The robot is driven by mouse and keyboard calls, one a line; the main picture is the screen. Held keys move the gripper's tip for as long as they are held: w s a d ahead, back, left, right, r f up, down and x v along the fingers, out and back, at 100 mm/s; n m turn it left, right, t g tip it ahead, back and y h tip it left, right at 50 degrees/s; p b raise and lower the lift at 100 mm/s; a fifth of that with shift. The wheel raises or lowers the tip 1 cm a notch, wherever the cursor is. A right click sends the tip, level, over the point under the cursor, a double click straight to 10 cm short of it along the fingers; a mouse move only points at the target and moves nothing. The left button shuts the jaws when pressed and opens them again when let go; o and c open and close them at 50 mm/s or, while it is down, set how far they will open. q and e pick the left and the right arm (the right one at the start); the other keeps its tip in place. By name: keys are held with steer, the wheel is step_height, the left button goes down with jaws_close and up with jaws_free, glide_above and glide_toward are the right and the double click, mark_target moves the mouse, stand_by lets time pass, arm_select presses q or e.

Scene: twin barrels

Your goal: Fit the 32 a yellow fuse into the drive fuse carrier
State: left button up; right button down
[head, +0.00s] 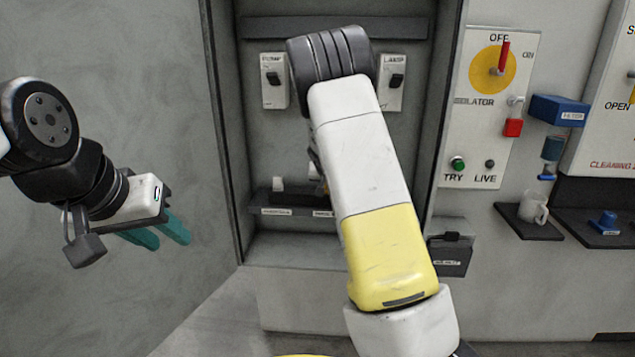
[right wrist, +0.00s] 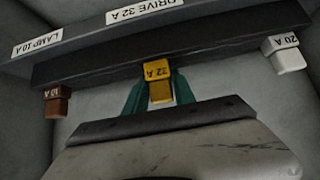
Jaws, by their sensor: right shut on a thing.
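The yellow 32 A fuse (right wrist: 157,70) shows in the right wrist view, at the rack edge below the "DRIVE 32 A" label. My right gripper (right wrist: 158,98) has its teal fingers on both sides of the fuse and is shut on it. In the head view my right arm covers this fuse and the right gripper. No drive fuse carrier can be made out in the head view; my arm hides the middle of the cabinet. My left gripper (head: 155,232) is empty at the left, its teal fingers apart, well away from the cabinet.
A brown 10 A fuse (right wrist: 57,101) and a white 20 A fuse (right wrist: 286,54) flank the yellow one on the rack (right wrist: 220,38). Two switch-like units (head: 273,80) (head: 393,82) are on the cabinet back. The isolator panel (head: 488,110) and a mug (head: 534,207) are at the right.

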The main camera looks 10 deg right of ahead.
steer(key=shift+f, duration=0.25)
steer(key=c, duration=0.9)
jaws_free()
steer(key=shift+s, duration=0.1)
steer(key=shift+c, duration=0.2)
steer(key=shift+a, duration=0.1)
steer(key=shift+a+f, duration=0.15)
steer(key=d+v, duration=0.1)
steer(key=v, duration=0.6)
steer(key=shift+s+a+r, duration=0.25)
steer(key=shift+s+r, duration=0.05)
steer(key=shift+r, duration=0.15)
